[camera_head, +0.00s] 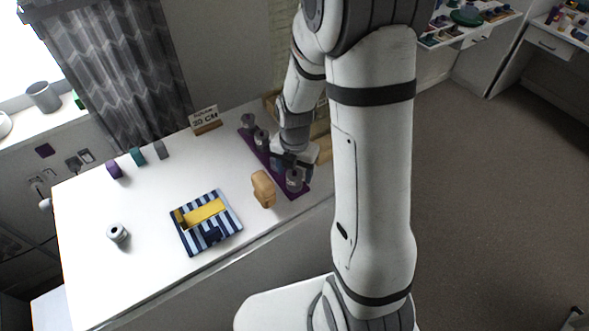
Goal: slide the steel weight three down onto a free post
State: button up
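A long purple base (301,192) lies along the right side of the white table, with grey metal pieces along it. A dark grey piece (248,120) stands at its far end and another grey piece (261,137) stands just nearer. A grey steel cylinder (294,179) is at the near end. My gripper (291,170) is low over the near part of the base, right at this cylinder. My wrist covers the fingertips and the middle of the base, so I cannot tell whether the cylinder is gripped. A pale cylinder with a dark centre (118,233) stands alone at the front left. No numbers are readable.
A tan wooden block (263,190) stands close left of the base. A striped blue-and-white box with yellow (188,240) lies mid-table. Purple (114,169), teal (138,157) and grey (161,149) pieces and a sign (205,117) stand at the back. The table's left part is mostly clear.

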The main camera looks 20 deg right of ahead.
jog(key=shift+o, duration=0.3)
jog(key=shift+r+b, duration=0.35)
jog(key=shift+r, duration=3.55)
jog(key=shift+r, duration=0.1)
jog(key=shift+s+r+m, duration=0.1)
jog(key=shift+r+m, duration=0.15)
jog(key=shift+m, duration=0.15)
jog(key=s+r+m+t, duration=0.1)
jog(key=s+r+m, duration=0.5)
jog(key=m, duration=0.7)
jog(key=s+r+m+t, duration=0.2)
jog(key=s+r+m, duration=0.3)
jog(key=m, duration=0.9)
jog(key=shift+s+d+r, duration=0.15)
jog(key=shift+s+r, duration=0.2)
jog(key=shift+s, duration=1.2)
